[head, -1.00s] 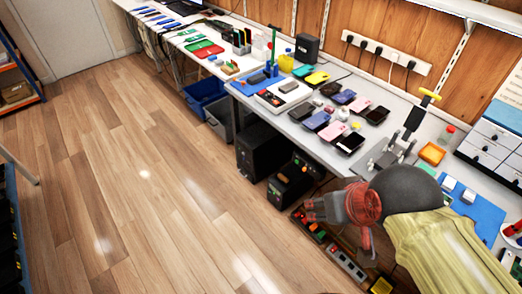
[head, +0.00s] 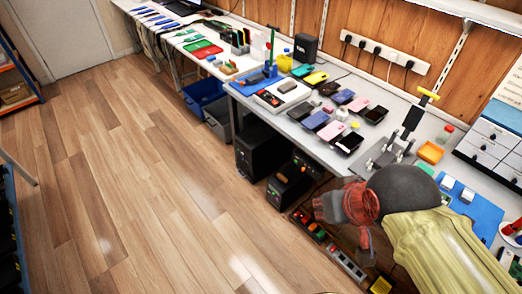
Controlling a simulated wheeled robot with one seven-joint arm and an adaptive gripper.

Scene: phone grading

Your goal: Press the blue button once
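I cannot make out a blue button in this view. My gripper (head: 328,207) is at the end of my arm, low at the right. It hangs over the floor in front of the workbench (head: 318,148), apart from the bench top. It looks empty, but its fingertips are small and seen from above, so I cannot tell whether they are open or shut. My arm hides part of the bench front and the floor behind it.
Several phones (head: 350,142) lie on the bench beside a white device (head: 283,93). A clamp-like stand (head: 413,119) with a yellow handle rises near my arm. Power strips (head: 346,263) and black boxes (head: 258,151) sit below. The wooden floor (head: 130,190) at left is clear.

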